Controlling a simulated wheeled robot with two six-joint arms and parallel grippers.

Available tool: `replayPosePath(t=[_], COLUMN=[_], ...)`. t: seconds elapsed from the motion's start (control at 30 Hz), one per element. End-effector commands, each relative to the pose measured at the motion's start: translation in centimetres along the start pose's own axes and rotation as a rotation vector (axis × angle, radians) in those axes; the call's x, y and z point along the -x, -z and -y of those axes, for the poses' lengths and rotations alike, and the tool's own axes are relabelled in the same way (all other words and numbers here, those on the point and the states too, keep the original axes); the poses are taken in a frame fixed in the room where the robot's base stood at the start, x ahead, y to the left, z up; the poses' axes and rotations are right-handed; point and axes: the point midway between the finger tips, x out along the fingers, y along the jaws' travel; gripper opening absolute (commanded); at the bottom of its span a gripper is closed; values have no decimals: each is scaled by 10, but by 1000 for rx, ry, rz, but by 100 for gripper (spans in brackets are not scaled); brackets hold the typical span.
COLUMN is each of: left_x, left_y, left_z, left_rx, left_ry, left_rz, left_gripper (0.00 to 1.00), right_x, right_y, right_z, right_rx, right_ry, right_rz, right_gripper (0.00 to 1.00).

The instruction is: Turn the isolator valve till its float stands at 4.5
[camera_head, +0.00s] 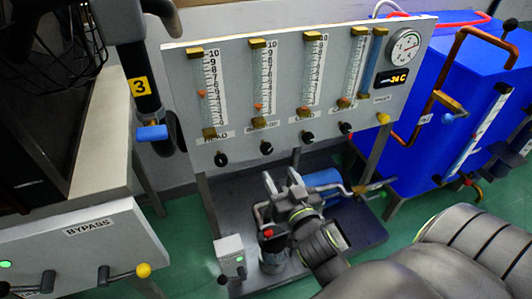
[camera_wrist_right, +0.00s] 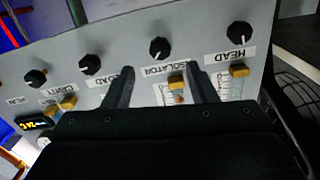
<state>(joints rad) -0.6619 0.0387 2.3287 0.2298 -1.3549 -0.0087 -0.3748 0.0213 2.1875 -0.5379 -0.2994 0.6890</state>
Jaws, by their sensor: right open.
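The isolator flow tube (camera_head: 264,75) is the second from the left on the grey panel. Its orange float (camera_head: 258,106) sits low on the scale, roughly between 1 and 2; I cannot read it exactly. Its black valve knob (camera_head: 266,148) is below the label and shows upside down in the right wrist view (camera_wrist_right: 159,47). My right gripper (camera_head: 281,177) is open and empty, below and in front of the panel. In the wrist view its fingertips (camera_wrist_right: 160,67) straddle the isolator label, with the knob just beyond and roughly centred; no contact shows. My left gripper is not in view.
The head knob (camera_head: 221,159) and load knob (camera_head: 307,137) flank the isolator knob. A round gauge (camera_head: 405,47) and yellow knob (camera_head: 383,118) are at the panel's right. A blue tank (camera_head: 440,130) stands right; the bypass box (camera_head: 90,245) is at lower left.

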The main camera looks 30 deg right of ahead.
Motion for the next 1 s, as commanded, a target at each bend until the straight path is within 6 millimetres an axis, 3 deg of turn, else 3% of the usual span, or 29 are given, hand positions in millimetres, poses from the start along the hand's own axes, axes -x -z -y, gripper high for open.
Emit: replayPosePath(t=[0.5, 0.7, 1.0], left_x=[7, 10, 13], left_y=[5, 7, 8], left_z=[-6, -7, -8], left_rx=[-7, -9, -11], left_ry=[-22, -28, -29], left_rz=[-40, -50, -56], left_gripper=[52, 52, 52], right_x=[-88, -103, -105], right_y=[0, 0, 0], right_z=[0, 0, 0], right_rx=[2, 0, 0], right_ry=[2, 0, 0], right_rz=[-1, 1, 1], right_gripper=[52, 52, 52])
